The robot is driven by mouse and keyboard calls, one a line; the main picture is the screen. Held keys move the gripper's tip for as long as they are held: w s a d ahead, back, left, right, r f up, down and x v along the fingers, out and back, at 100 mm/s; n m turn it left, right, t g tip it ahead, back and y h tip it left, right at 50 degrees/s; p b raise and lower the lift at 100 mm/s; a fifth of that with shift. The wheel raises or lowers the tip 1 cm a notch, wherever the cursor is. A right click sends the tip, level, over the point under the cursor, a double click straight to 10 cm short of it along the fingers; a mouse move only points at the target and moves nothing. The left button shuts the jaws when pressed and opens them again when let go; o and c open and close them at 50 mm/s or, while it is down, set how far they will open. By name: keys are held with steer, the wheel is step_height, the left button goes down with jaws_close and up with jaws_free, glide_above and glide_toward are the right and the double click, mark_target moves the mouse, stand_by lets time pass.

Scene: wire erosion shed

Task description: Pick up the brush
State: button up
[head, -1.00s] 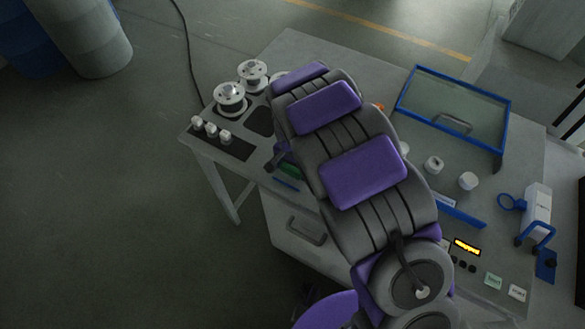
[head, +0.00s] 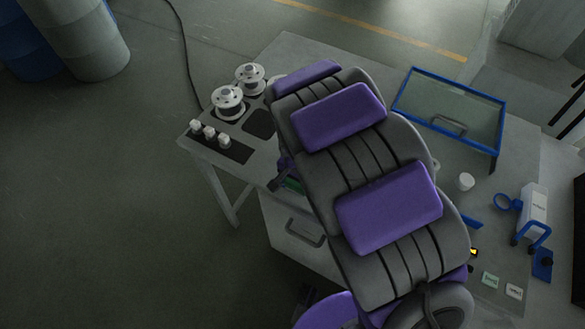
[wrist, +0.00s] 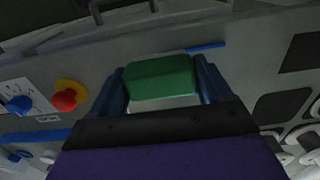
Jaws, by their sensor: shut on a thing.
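The brush (wrist: 160,78) shows as a green block in the wrist view. It sits between the two dark blue fingers of my gripper (wrist: 161,84), which is shut on it. Its bristles cannot be made out. In the head view my arm hides most of the gripper. Only a small green part of the brush (head: 292,184) shows at the arm's left side, by the bench's front edge.
The grey bench (head: 300,50) carries white spools (head: 228,102), small white blocks (head: 209,132), a blue-framed glass panel (head: 452,110) and a white bottle (head: 532,212). A red knob (wrist: 65,98) shows in the wrist view. Open floor (head: 110,220) lies left.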

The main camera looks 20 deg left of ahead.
steer(key=s+d, duration=0.6)
steer(key=s, duration=0.1)
steer(key=shift+r, duration=0.45)
steer(key=shift+s, duration=0.1)
